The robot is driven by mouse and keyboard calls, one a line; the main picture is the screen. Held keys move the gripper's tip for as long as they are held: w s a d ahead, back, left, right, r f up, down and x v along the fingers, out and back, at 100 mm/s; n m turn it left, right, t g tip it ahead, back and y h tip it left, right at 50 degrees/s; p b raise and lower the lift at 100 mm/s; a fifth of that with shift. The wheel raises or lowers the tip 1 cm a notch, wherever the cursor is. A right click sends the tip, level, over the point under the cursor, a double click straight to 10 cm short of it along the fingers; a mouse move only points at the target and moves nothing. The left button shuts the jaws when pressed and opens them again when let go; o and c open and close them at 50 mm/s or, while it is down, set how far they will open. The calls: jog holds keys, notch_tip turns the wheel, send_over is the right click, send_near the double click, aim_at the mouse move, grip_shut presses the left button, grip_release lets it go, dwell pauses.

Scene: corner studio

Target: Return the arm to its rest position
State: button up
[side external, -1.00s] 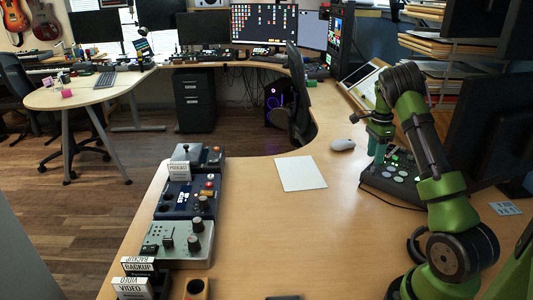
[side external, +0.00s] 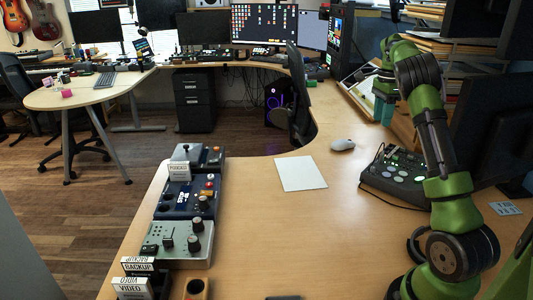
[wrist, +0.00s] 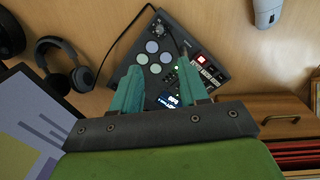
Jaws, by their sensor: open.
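My green arm bends over the right side of the desk in the side external view. My gripper (side external: 384,112) hangs above and behind the dark pad controller (side external: 395,172), clear of it. In the wrist view my gripper (wrist: 161,82) shows two teal fingers spread apart with nothing between them. The pad controller (wrist: 207,47) lies below and beyond the fingers, with round pads, a lit red button and a small screen. The fingers cover part of it.
A white mouse (side external: 343,144) and a white sheet (side external: 301,173) lie on the desk (side external: 290,230). Button boxes (side external: 188,193) line the left edge. Headphones (wrist: 62,66) and a wooden drawer (wrist: 280,112) show in the wrist view. Shelves and a dark monitor stand right of my arm.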

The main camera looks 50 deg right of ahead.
jog(key=w+a+n+t, duration=0.1)
jog(key=a+n+t, duration=0.3)
jog(key=a+n, duration=1.4)
jog(key=s+a+r+n+t, duration=0.1)
jog(key=s+a, duration=0.3)
jog(key=a, duration=0.8)
jog(key=s+a+r+n+t+y, duration=0.1)
jog(key=s+a+n+t, duration=0.1)
jog(key=a, duration=1)
jog(key=shift+s+a+r+n+t+y, duration=0.25)
jog(key=shift+s+n, duration=0.35)
jog(key=shift+s, duration=0.65)
jog(key=shift+d, duration=0.1)
